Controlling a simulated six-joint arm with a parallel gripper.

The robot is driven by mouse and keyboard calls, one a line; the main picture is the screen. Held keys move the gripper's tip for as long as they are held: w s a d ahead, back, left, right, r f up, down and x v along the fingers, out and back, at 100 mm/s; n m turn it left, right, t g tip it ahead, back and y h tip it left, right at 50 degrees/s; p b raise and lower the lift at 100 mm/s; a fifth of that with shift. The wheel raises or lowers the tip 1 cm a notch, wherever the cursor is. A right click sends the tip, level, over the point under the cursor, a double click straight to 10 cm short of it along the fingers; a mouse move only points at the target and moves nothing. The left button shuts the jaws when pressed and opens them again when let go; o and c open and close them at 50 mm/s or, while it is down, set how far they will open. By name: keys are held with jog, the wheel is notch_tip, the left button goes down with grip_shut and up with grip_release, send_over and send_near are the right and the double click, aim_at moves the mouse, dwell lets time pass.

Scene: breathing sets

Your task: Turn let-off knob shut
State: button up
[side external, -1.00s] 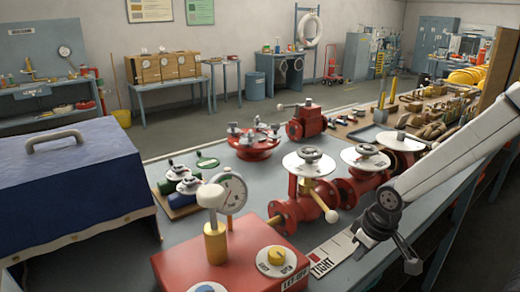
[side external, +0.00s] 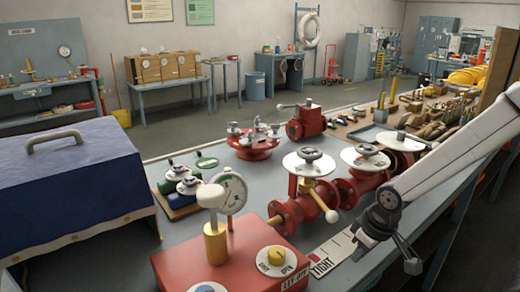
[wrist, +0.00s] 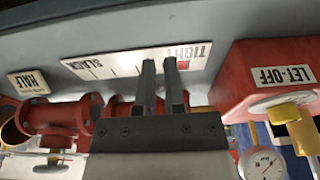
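The let-off knob (side external: 277,256) is yellow and sits on a white dial marked SHUT and OPEN. The dial is on top of a red box (side external: 215,262) at the front. In the wrist view the yellow knob (wrist: 284,113) shows at the right, beside the box face (wrist: 262,78) labelled LET-OFF. My gripper (wrist: 159,61) points at the TIGHT and SLACK scale, with a narrow gap between its fingers and nothing in it. In the side view my gripper (side external: 388,255) hangs to the right of the box, apart from the knob. Which mark the knob points to is too small to tell.
A gauge (side external: 232,192) and a yellow post (side external: 215,243) stand on the red box. Red valves with white discs (side external: 309,161) stand behind the scale strip (side external: 330,257). A blue covered case (side external: 75,185) is at the left. The bench edge lies close to my gripper.

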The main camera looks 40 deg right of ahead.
jog(key=o, duration=0.7)
jog(key=shift+w+r, duration=0.2)
jog(key=shift+r, duration=0.05)
jog(key=shift+o, duration=0.9)
jog(key=shift+w+a+r+n, duration=0.1)
jog(key=shift+w+r+n, duration=0.2)
jog(key=shift+n, duration=0.2)
jog(key=w+a+r+n, duration=0.1)
jog(key=w+r+n, duration=0.3)
jog(key=r+n, duration=0.3)
notch_tip(320, 180, up, 3)
jog(key=n+g, duration=0.2)
jog(key=n, duration=0.9)
send_over(277, 252)
jog(key=shift+d+r, duration=0.15)
jog(key=shift+d, duration=0.25)
jog(key=shift+a+r+n+g, duration=0.1)
jog(key=shift+a+n+g, duration=0.2)
jog(key=shift+a+n, duration=0.1)
jog(key=shift+f, duration=3.9)
